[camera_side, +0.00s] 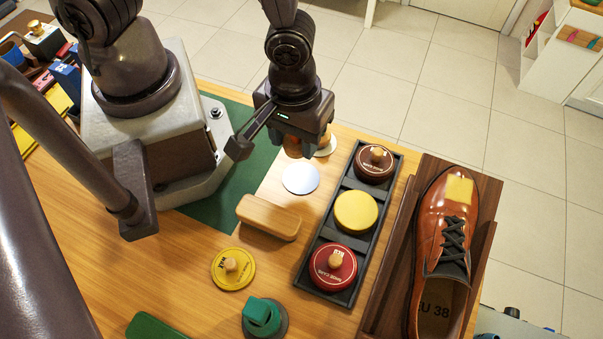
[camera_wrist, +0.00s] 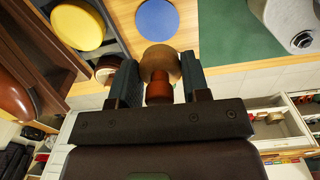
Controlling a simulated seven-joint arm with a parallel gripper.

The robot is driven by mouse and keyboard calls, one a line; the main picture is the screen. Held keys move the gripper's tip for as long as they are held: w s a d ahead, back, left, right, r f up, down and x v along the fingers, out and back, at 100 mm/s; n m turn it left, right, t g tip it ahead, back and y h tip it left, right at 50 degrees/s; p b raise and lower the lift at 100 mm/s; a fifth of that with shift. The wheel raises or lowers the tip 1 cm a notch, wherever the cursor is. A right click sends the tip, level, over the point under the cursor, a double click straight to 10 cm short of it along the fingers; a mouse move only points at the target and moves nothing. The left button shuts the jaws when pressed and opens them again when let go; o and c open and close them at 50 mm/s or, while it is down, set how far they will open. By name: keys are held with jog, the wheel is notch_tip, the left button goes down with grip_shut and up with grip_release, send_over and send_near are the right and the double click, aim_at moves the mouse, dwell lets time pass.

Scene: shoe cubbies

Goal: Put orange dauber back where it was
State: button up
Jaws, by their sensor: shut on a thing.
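The orange dauber (camera_wrist: 158,88) is between my gripper's two dark fingers in the wrist view. It has a tan rounded end and an orange-brown cylindrical part. In the side view, my gripper (camera_side: 298,138) points down over the wooden table, beyond a pale round disc (camera_side: 300,178). Part of an orange-brown piece (camera_side: 292,148) shows below the fingers. The disc looks blue in the wrist view (camera_wrist: 157,20), just above the dauber's tan end in the picture. I cannot tell whether the dauber touches the table.
A dark tray (camera_side: 311,227) right of the disc holds a brown tin (camera_side: 373,163), a yellow pad (camera_side: 356,211) and a red tin (camera_side: 334,266). A wooden block (camera_side: 268,216), yellow tin (camera_side: 233,268) and green object (camera_side: 262,317) stand nearer. A brown shoe (camera_side: 440,235) is right.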

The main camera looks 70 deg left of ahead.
aim_at(301, 179)
jog(key=shift+w+d+f+n, duration=0.1)
jog(key=shift+w+f+n, duration=0.05)
jog(key=shift+w+n, duration=0.15)
jog(key=shift+f, duration=3.95)
jog(key=shift+f, duration=0.15)
jog(key=o, duration=0.9)
